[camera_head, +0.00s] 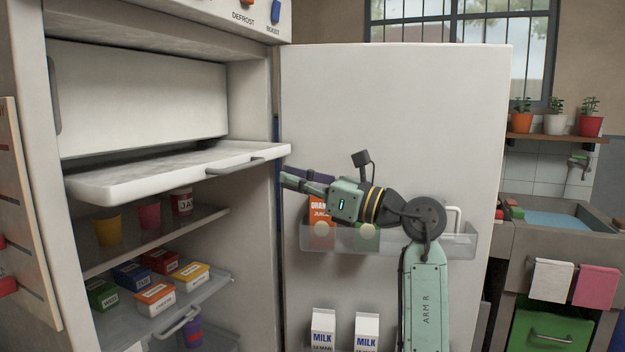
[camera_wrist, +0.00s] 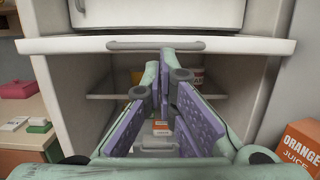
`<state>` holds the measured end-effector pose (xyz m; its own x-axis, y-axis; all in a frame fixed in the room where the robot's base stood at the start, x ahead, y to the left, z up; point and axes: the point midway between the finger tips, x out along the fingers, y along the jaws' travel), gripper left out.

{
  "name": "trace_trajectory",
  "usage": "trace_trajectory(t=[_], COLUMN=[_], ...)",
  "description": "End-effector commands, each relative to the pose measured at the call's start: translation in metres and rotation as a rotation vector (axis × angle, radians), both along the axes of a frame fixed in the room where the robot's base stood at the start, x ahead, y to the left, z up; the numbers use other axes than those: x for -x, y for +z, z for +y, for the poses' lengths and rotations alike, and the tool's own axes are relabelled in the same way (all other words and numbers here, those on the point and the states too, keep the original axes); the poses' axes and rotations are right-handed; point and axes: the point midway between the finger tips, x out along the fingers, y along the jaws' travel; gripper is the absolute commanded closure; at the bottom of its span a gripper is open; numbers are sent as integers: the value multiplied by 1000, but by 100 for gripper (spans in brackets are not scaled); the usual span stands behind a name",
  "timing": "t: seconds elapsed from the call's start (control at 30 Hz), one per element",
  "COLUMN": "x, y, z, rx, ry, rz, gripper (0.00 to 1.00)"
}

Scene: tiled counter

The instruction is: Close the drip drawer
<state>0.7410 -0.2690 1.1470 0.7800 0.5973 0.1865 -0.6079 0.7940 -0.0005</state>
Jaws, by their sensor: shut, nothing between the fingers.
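The drip drawer (camera_head: 130,178) is a shallow white tray under the freezer compartment of the open fridge. It sticks out past the fridge body, with a grey bar handle (camera_head: 236,165) on its front edge. In the wrist view the drawer front (camera_wrist: 70,45) spans the picture, with the handle (camera_wrist: 155,44) near the middle. My gripper (camera_head: 284,178) is in front of the drawer, to the right of the handle in the head view. Its purple-padded fingers (camera_wrist: 163,62) are shut and empty, and their tips appear just below the handle. Whether they touch the drawer, I cannot tell.
The open fridge door (camera_head: 400,110) stands behind my arm, with a juice carton (camera_head: 321,212) in its bin and milk cartons (camera_head: 323,330) lower down. Shelves below the drawer hold cups (camera_head: 107,230) and several small boxes (camera_head: 155,297). A sink (camera_head: 560,220) is at the right.

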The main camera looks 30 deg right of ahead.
Motion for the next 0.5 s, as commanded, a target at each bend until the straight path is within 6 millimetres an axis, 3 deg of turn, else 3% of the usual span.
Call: trace_trajectory(t=[0.2,0.5], x=[-33,-53], y=[11,13], z=[26,41], rx=[-1,-1], ry=[3,-1], rz=[1,1], gripper=[100,100])
